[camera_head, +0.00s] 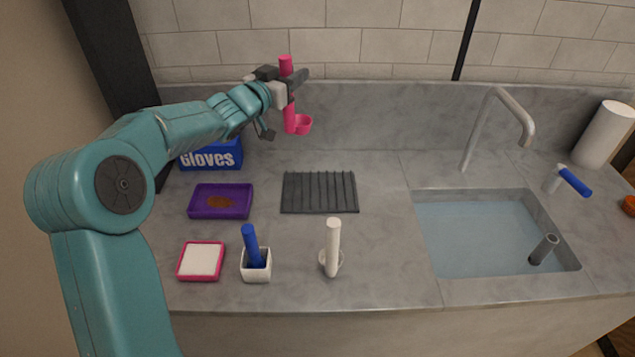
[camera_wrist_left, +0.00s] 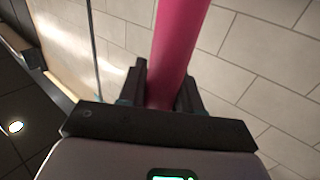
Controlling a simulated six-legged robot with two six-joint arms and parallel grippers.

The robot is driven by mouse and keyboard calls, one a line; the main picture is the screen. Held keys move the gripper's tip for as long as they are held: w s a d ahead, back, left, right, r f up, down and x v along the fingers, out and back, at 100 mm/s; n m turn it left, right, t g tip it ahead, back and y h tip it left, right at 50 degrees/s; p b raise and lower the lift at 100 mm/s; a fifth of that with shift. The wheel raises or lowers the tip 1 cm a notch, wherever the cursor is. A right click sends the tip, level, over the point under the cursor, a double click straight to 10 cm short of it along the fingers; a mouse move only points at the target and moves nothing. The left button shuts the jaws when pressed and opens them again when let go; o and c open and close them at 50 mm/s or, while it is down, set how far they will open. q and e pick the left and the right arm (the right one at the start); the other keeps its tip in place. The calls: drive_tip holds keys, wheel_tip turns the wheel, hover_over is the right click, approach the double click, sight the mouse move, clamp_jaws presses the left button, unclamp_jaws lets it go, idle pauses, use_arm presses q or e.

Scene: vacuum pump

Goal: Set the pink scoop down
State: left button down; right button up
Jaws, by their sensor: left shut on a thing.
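The pink scoop (camera_head: 290,118) is upright in the head view, its handle rising above my left gripper and its small cup at the bottom. My left gripper (camera_head: 291,84) is shut around the scoop's handle. The scoop hangs in front of the back wall, behind the dark ribbed mat, and looks clear of the counter. In the left wrist view the pink handle (camera_wrist_left: 178,45) stands between the two dark fingers (camera_wrist_left: 162,92). My right gripper is in neither view.
A dark ribbed mat (camera_head: 319,209) lies bare on the counter. Around it are a blue gloves box (camera_head: 225,155), a purple tray (camera_head: 195,208), a pink-rimmed dish (camera_head: 183,263), a white holder with a blue handle (camera_head: 257,275), a white scoop (camera_head: 332,245) and a water-filled sink (camera_head: 475,235).

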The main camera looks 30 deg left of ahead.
use_arm(q)
wheel_tip(320, 180, down, 7)
drive_tip(key=shift+w+a+r+b, duration=0.1)
drive_tip(key=shift+r+b, duration=0.1)
drive_tip(key=shift+b, duration=0.45)
wheel_tip(320, 180, down, 9)
drive_tip(key=shift+r, duration=0.1)
wheel_tip(320, 180, down, 5)
drive_tip(key=shift+r, duration=0.15)
drive_tip(key=c, duration=0.8)
unclamp_jaws()
drive_tip(key=shift+f, duration=0.2)
drive_tip(key=shift+r, duration=0.1)
